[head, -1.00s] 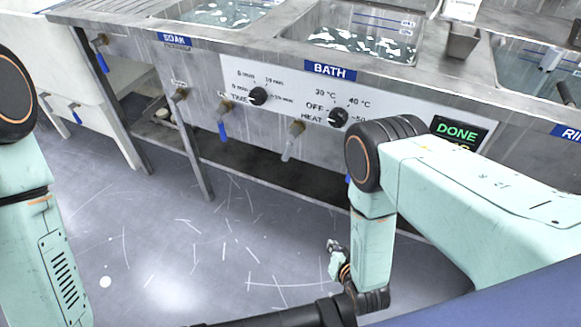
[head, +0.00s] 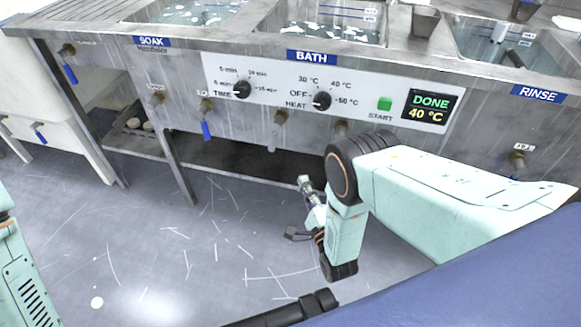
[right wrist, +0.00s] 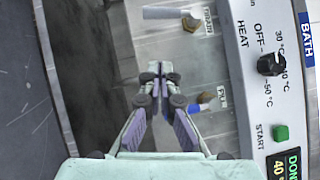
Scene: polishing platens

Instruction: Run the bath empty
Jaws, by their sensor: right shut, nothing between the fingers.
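The bath (head: 318,57) is the middle tank in the head view, with liquid showing under pale glints. Its front panel (head: 225,68) carries knobs, a green START button and a display (head: 430,106) reading DONE, 40 °C. Below hangs a tap with a pale spout (head: 280,119); a tap to its right (head: 341,127) is partly hidden by my right arm. My right gripper (head: 306,184) is low before the bath's front. In the right wrist view, it is shut and empty (right wrist: 160,76), left of a blue-handled valve (right wrist: 206,97); contact is unclear. My left gripper is out of view.
The soak tank (head: 190,14) is left of the bath and the rinse tank (head: 500,62) right. A blue-handled tap (head: 206,129) hangs at the panel's left. The HEAT knob (right wrist: 270,64) shows in the right wrist view. Floor (head: 190,250) before the bench is open.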

